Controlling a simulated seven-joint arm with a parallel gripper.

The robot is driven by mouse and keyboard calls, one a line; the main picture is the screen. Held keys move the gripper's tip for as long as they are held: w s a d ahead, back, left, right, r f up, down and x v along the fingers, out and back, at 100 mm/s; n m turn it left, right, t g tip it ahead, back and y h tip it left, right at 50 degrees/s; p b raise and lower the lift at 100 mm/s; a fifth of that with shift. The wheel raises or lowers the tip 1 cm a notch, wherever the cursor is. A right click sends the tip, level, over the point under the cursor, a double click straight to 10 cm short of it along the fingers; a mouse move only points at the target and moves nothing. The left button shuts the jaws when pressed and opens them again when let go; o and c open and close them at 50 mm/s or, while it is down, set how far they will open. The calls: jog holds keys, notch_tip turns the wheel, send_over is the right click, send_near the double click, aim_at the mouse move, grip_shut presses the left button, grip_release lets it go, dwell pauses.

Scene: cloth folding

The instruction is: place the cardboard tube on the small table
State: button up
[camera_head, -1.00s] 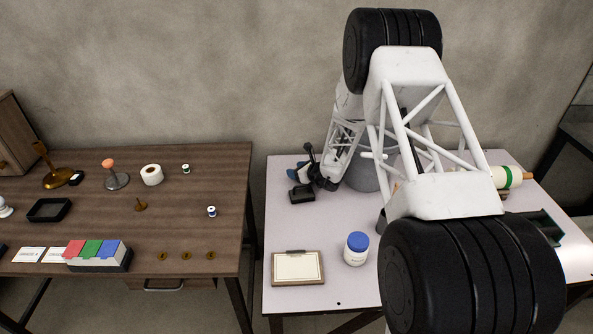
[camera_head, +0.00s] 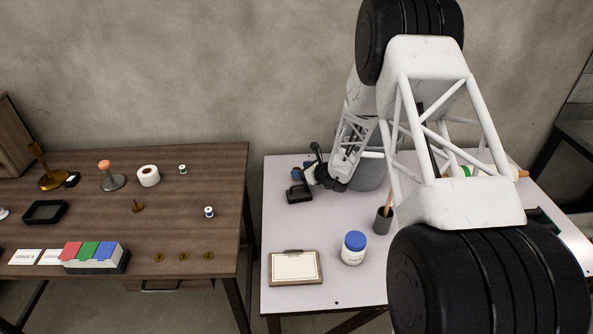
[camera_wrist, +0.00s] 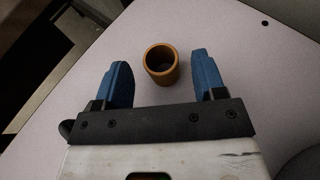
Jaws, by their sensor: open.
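The cardboard tube (camera_wrist: 161,64) is a short, hollow, orange-brown cylinder. In the wrist view it stands upright on the pale tabletop, just beyond and between the blue fingertips. My gripper (camera_wrist: 160,70) is open, with a finger on each side and a gap to the tube. In the head view my gripper (camera_head: 300,174) is low over the back left of the pale table (camera_head: 315,218). I cannot make out the tube there; my gripper and arm block that area.
A clipboard (camera_head: 295,268), a blue-lidded jar (camera_head: 353,248) and a dark pencil cup (camera_head: 382,220) stand nearer the front. A grey bin (camera_head: 368,172) is behind my arm. A brown table (camera_head: 150,225) with several small objects stands left, across a gap.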

jog(key=shift+v, duration=3.55)
jog(key=shift+a+r, duration=0.15)
jog(key=shift+r, duration=0.3)
jog(key=s+a+r+n+g, duration=0.2)
jog(key=s+r+n+g, duration=0.2)
jog(key=s+r+n, duration=0.6)
jog(key=s+a+r+n+g, duration=0.25)
jog(key=s+r+n, duration=0.25)
jog(key=s+r, duration=0.85)
jog(key=s+d+r+n+h, duration=0.3)
jog(key=s+n, duration=0.1)
jog(key=s, duration=0.5)
jog(key=s+d+r+n+h, duration=0.3)
jog(key=s+n, duration=0.1)
jog(key=s, duration=0.6)
jog(key=s+d+r+n+h, duration=0.3)
jog(key=s+d, duration=0.1)
jog(key=s, duration=0.6)
jog(key=shift+s+n+h, duration=0.15)
jog(key=shift+n+h, duration=0.25)
